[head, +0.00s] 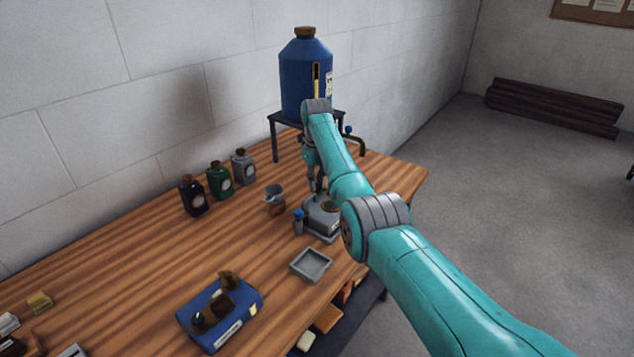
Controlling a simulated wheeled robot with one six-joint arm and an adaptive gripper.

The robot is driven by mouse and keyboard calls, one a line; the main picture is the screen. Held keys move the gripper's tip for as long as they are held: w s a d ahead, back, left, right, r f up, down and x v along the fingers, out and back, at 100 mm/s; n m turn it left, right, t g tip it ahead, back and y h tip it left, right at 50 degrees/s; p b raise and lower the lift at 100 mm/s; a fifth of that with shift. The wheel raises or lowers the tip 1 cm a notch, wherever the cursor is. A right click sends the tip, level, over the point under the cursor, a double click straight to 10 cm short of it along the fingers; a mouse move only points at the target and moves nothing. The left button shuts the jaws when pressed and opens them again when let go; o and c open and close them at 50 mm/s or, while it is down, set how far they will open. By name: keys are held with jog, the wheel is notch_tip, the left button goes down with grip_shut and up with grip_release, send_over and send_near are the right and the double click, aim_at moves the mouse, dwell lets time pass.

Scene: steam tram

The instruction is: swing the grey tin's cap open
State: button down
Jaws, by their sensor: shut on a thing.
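A grey tin (243,167) with a brown cap and a round pale label stands upright by the wall, at the right end of a row of three. Its cap (239,152) looks shut. My gripper (318,189) points down to its right, apart from it, just above a squat grey box (322,218) with a round dark part on top. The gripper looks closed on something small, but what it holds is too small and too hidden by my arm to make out. Part of the box is hidden behind my arm.
A green tin (219,180) and a black one (193,195) stand beside the grey tin. A metal jug (274,198), a blue-topped piece (298,220) and a grey tray (311,265) are near. A blue tank (304,75) stands behind. A blue case (220,313) is in front.

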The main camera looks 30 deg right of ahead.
aim_at(317, 183)
dwell(0.4)
jog(key=c, duration=1)
grip_release()
jog(key=shift+c, duration=0.2)
jog(key=shift+r, duration=0.1)
notch_tip(317, 183, up, 12)
